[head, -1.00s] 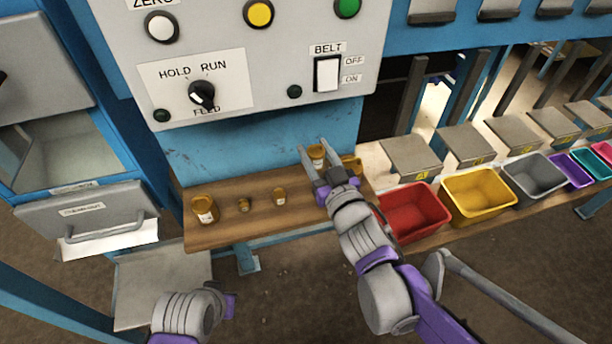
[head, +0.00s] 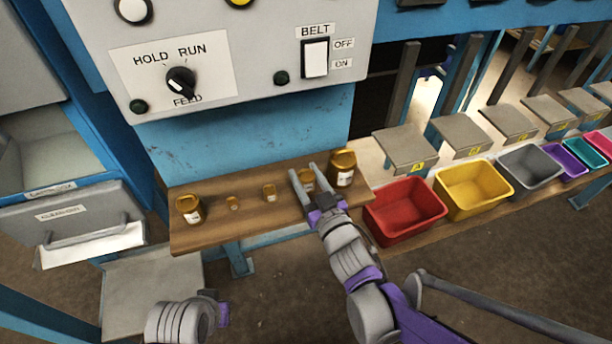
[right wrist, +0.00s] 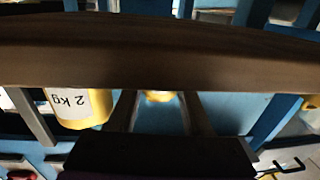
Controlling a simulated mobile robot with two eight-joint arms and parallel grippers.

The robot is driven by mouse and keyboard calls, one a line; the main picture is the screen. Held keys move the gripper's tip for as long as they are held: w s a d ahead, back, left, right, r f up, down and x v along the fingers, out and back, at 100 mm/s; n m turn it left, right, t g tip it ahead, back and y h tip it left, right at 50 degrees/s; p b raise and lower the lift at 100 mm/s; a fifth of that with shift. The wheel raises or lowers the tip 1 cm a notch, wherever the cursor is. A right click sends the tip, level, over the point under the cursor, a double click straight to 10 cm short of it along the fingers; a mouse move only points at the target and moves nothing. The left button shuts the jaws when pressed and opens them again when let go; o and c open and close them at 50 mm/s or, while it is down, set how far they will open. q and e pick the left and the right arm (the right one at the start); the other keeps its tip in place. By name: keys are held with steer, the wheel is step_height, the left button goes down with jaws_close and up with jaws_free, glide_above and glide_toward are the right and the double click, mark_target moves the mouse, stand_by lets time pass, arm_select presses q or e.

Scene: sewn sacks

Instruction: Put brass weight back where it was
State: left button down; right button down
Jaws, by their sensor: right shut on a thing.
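Several brass weights stand in a row on a wooden shelf (head: 215,237) in the head view. In the right wrist view, a sliver of the held weight (right wrist: 158,96) shows between my fingers, the rest hidden. The weight marked 2 kg (right wrist: 82,106) is beside it. Only part of my left arm shows, its gripper out of view.
A control panel (head: 225,55) overhangs the shelf. A red bin (head: 405,212) and yellow bin (head: 473,188) are to the right. A grey drawer (head: 75,218) is at left.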

steer(key=c, duration=0.8)
jaws_free()
steer(key=shift+f, duration=0.2)
steer(key=o, duration=0.5)
steer(key=shift+r, duration=0.1)
steer(key=shift+c, duration=0.2)
